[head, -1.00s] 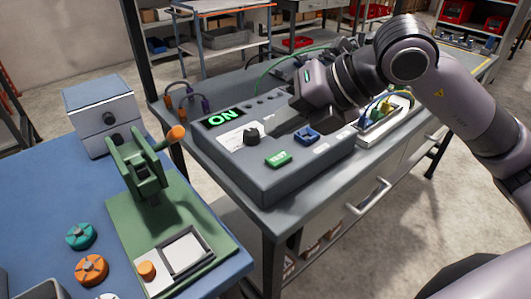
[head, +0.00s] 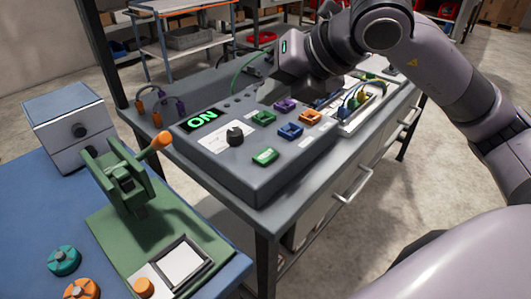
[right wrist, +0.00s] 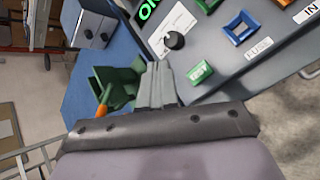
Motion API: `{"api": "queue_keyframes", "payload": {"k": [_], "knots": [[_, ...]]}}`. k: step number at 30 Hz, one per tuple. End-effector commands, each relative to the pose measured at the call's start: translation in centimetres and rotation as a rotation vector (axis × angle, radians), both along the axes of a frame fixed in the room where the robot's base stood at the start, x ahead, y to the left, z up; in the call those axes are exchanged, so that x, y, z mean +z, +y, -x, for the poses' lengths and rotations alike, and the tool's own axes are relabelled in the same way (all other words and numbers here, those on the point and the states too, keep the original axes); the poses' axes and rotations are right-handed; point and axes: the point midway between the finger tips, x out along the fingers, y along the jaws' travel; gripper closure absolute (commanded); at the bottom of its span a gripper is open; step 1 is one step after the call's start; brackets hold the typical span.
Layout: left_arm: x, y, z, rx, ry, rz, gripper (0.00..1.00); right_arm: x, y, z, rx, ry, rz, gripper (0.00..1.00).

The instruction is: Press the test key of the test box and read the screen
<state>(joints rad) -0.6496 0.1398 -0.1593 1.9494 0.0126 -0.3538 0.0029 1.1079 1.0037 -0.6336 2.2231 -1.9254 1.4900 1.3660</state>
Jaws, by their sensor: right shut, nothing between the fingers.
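The grey test box (head: 255,180) stands on the grey bench. Its screen (head: 203,118) shows "ON" in green letters, and it also shows in part in the right wrist view (right wrist: 148,8). The green test key (head: 265,156) is at the front of the top panel, uncovered; it also shows in the right wrist view (right wrist: 200,72). My right gripper (head: 268,93) is shut and empty, above the back of the box and apart from the key. In the right wrist view, its fingers (right wrist: 157,82) are together. My left gripper is not in view.
A black knob (head: 235,135) and blue (head: 290,130), green (head: 263,117), purple (head: 284,105) and orange (head: 310,117) sockets are on the panel. A green lever press (head: 125,185) stands on the blue table at left. A tray of coloured wires (head: 358,103) lies right of the box.

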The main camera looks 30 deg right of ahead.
Motion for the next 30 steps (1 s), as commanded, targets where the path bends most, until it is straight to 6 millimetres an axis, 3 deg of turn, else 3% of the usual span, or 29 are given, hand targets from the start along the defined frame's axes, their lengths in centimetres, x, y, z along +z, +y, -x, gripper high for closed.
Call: {"api": "queue_keyframes", "payload": {"k": [8, 21, 30], "knots": [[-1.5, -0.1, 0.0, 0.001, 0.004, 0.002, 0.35, -2.1, 0.0, 0.0, 0.001, 0.002, 0.000, 1.00], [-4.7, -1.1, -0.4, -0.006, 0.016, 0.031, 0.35, -8.0, 0.0, 0.0, 0.001, 0.000, -0.001, 1.00], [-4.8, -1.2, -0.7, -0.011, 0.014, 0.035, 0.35, -8.9, 0.0, 0.0, 0.001, 0.000, -0.001, 1.00]]}}
